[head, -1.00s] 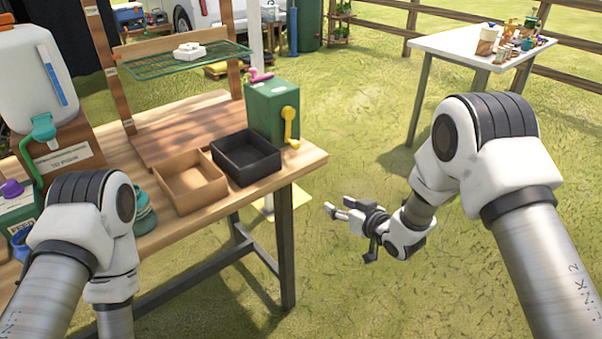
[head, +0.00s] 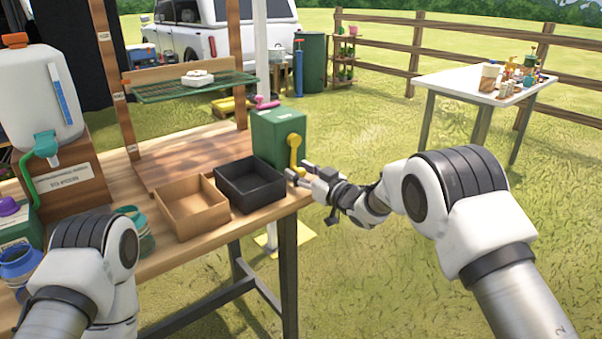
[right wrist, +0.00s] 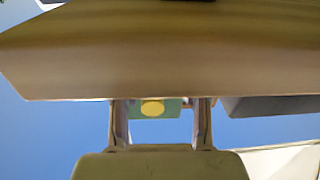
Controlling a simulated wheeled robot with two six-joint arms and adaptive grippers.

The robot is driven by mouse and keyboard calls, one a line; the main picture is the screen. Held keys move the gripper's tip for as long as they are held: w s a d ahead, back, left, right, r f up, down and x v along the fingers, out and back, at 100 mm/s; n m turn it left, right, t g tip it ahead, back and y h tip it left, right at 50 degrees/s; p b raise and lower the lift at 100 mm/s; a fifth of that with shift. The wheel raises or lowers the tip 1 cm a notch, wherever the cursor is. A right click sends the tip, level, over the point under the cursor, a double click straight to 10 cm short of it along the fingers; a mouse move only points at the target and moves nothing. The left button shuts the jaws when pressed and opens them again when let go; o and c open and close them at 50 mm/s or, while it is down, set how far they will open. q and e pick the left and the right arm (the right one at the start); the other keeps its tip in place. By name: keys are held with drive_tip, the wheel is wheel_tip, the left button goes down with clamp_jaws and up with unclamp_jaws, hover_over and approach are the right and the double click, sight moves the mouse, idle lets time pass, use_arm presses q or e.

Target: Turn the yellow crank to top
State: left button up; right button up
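The yellow crank (head: 294,148) is on the right side of a green box (head: 270,130) at the table's right end. Its arm hangs down from the pivot. My right gripper (head: 297,172) is beside the crank's lower end, at the table edge. In the right wrist view, the fingers of my right gripper (right wrist: 161,122) are apart. A round yellow part of the crank (right wrist: 152,107) shows between them, in front of the green box (right wrist: 175,104). I cannot tell whether the fingers touch it. My left gripper is out of view.
A black tray (head: 250,196) and a wooden tray (head: 192,222) sit left of the crank on the wooden table (head: 172,250). A pink handle (head: 266,103) tops the green box. The table's edge (right wrist: 150,85) fills much of the right wrist view.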

clamp_jaws()
drive_tip(key=m+p, duration=0.1)
drive_tip(key=a+m+p, duration=0.1)
drive_tip(key=p, duration=0.1)
drive_tip(key=s+r+m+p, duration=0.1)
drive_tip(key=p, duration=0.1)
drive_tip(key=shift+s+a+r, duration=0.1)
drive_tip(key=shift+a, duration=0.2)
drive_tip(key=shift+s+a+m, duration=0.1)
drive_tip(key=shift+a+m, duration=0.1)
drive_tip(key=shift+m, duration=0.3)
drive_tip(key=shift+f, duration=0.2)
drive_tip(key=shift+o, duration=1.6)
unclamp_jaws()
drive_tip(key=v, duration=1.2)
drive_tip(key=shift+f, duration=0.15)
